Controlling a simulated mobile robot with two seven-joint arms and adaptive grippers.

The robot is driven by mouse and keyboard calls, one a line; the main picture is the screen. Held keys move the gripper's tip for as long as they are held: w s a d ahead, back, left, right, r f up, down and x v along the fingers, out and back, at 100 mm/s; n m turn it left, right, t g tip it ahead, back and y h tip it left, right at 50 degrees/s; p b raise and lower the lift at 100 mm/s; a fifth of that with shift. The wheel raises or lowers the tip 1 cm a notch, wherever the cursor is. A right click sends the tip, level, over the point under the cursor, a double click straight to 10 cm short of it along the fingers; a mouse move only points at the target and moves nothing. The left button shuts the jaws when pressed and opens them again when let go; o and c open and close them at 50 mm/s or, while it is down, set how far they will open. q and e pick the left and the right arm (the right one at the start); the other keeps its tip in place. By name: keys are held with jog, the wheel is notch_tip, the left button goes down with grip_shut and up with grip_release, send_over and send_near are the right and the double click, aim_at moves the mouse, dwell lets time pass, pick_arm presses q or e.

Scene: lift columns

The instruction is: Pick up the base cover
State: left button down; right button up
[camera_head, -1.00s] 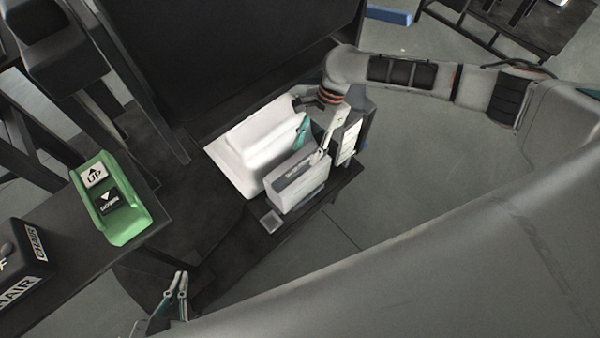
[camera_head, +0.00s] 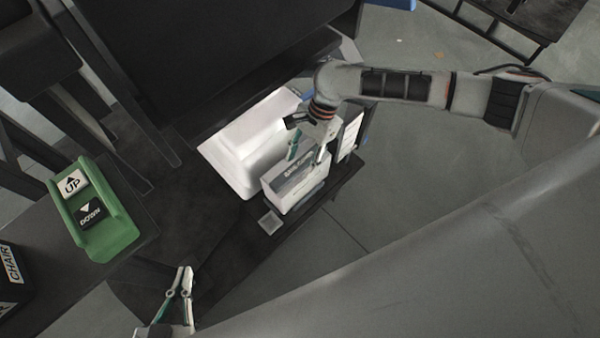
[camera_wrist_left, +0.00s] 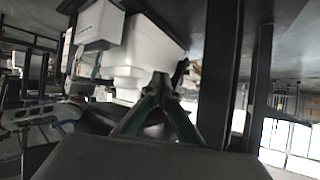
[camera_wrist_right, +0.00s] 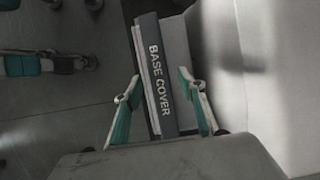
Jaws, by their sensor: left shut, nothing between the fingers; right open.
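The base cover (camera_head: 296,187) is a light grey box with a dark strip on its top edge. It stands on a dark platform beside a white moulded piece. The right wrist view shows the strip lettered BASE COVER (camera_wrist_right: 163,75). My right gripper (camera_head: 308,157) is open at the top of the base cover, with its fingers apart. In the right wrist view its fingers (camera_wrist_right: 159,80) appear on either side of the lettered strip; I cannot tell whether they touch it. My left gripper (camera_head: 186,270) is shut and empty, low in the head view, away from the cover.
The white moulded piece (camera_head: 236,150) is close behind the cover. Another box with a white label (camera_head: 350,137) stands just right of it. A small square tray (camera_head: 270,222) lies in front. A green UP/DOWN button box (camera_head: 100,212) is at left.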

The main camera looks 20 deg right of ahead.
pick_arm(q)
jog(key=shift+s+f, duration=0.25)
jog(key=shift+s, duration=0.05)
jog(key=shift+a, duration=0.1)
jog(key=shift+r, duration=0.2)
pick_arm(e)
jog(key=shift+f, duration=0.1)
pick_arm(q)
jog(key=shift+w+r, duration=0.7)
pick_arm(e)
jog(key=shift+f, duration=0.15)
grip_shut()
pick_arm(q)
jog(key=shift+s+f, duration=0.4)
jog(key=shift+s, duration=0.05)
